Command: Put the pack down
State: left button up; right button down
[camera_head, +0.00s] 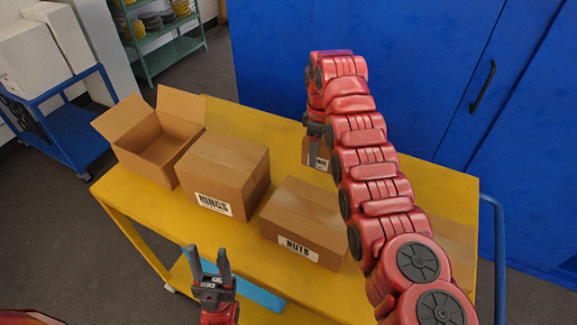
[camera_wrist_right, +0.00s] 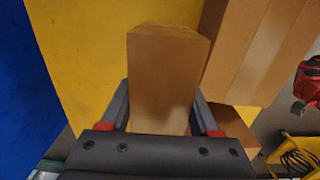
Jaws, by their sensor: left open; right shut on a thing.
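The pack, a small brown cardboard box (camera_head: 321,154) with a white label, is at the back of the yellow table (camera_head: 240,122) in the head view, partly hidden by my right arm. My right gripper (camera_head: 315,150) is shut on it from above. In the right wrist view the pack (camera_wrist_right: 163,80) sits upright between the two fingers, over yellow tabletop. I cannot tell whether its base touches the table. My left gripper (camera_head: 209,258) is open and empty in front of the table's near edge.
An open-topped box (camera_head: 158,155), a closed box labelled like "HINGS" (camera_head: 222,170) and a "NUTS" box (camera_head: 302,215) stand on the table. Another box (camera_head: 455,250) is partly behind my right arm. Blue cabinets (camera_head: 400,60) stand behind; yellow tabletop shows around the pack.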

jog(key=shift+w+f, duration=0.25)
jog(key=shift+f, duration=0.1)
notch_tip(320, 180, down, 7)
jog(key=p, duration=0.3)
jog(key=shift+s+r+p, duration=0.1)
jog(key=shift+p, duration=0.2)
notch_tip(320, 180, down, 2)
jog(key=shift+f, duration=0.5)
jog(key=shift+f, duration=0.2)
jog(key=shift+c, duration=0.6)
grip_release()
